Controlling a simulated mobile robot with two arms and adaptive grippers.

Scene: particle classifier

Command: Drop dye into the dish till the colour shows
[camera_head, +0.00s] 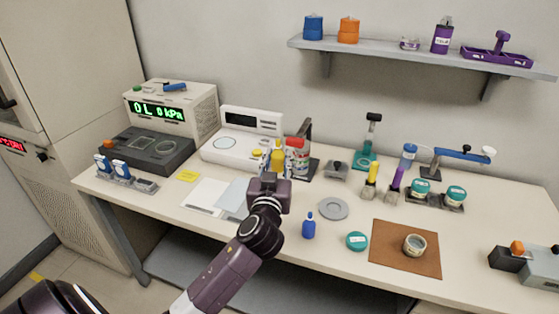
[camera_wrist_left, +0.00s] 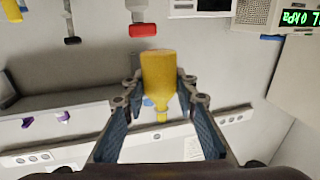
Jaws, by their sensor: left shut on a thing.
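My left gripper (camera_head: 276,168) is shut on a yellow dropper bottle (camera_head: 278,154), above the middle of the table. In the left wrist view the yellow bottle (camera_wrist_left: 158,75) sits between the two fingers; that picture is upside down, so its nozzle points up. A small round dish (camera_head: 415,244) with a pale rim stands on a brown mat (camera_head: 390,259) to the right of the gripper. Its contents are too small to make out. A blue dropper bottle (camera_head: 308,228) stands on the table in front of the gripper. My right gripper is not in view.
A teal lid (camera_head: 357,241) lies left of the mat, and a grey disc (camera_head: 333,208) lies behind the blue bottle. Brushes (camera_head: 371,180), teal-lidded jars (camera_head: 455,195) and a blue-armed stand (camera_head: 460,153) stand behind the mat. A grey box (camera_head: 540,270) is at the right.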

